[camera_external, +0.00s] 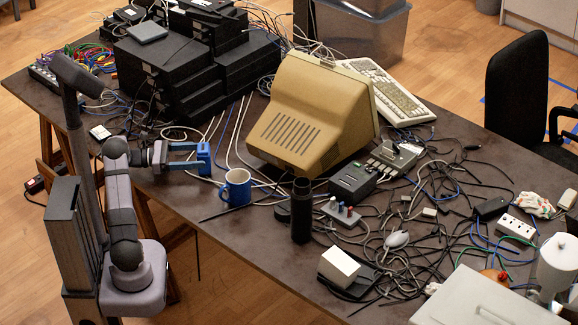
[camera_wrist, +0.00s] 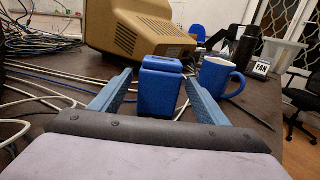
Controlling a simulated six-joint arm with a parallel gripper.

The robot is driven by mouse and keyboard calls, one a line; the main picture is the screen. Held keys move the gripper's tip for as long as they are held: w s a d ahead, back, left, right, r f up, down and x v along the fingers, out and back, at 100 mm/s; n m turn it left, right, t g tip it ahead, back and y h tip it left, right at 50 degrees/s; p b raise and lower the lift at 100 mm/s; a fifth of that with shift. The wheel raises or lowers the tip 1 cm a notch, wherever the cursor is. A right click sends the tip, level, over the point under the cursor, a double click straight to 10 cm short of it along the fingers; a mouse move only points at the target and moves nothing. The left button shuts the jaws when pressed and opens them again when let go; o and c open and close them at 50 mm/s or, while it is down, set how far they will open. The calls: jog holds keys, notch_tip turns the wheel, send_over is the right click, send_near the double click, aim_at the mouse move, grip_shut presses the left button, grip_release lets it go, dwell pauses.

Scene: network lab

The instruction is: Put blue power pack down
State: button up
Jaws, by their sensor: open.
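The blue power pack (camera_wrist: 160,88) stands upright on the dark table between the two blue fingers of my gripper (camera_wrist: 157,94) in the wrist view. A gap shows between the pack and each finger. In the external view the pack (camera_external: 204,158) is at the tips of my gripper (camera_external: 188,157), near the table's front left edge. My gripper is open. The pack's underside is hidden, but it appears to rest on the table.
A blue mug (camera_external: 236,188) stands just right of the pack. A beige monitor (camera_external: 312,112) is behind it. A black bottle (camera_external: 301,210) stands further right. Cables lie across the table (camera_external: 258,240), and black equipment boxes (camera_external: 185,75) are stacked at the back left.

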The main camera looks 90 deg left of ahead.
jog(key=shift+s, duration=2.8)
jog(key=shift+a+b, duration=0.1)
jog(key=shift+b, duration=0.2)
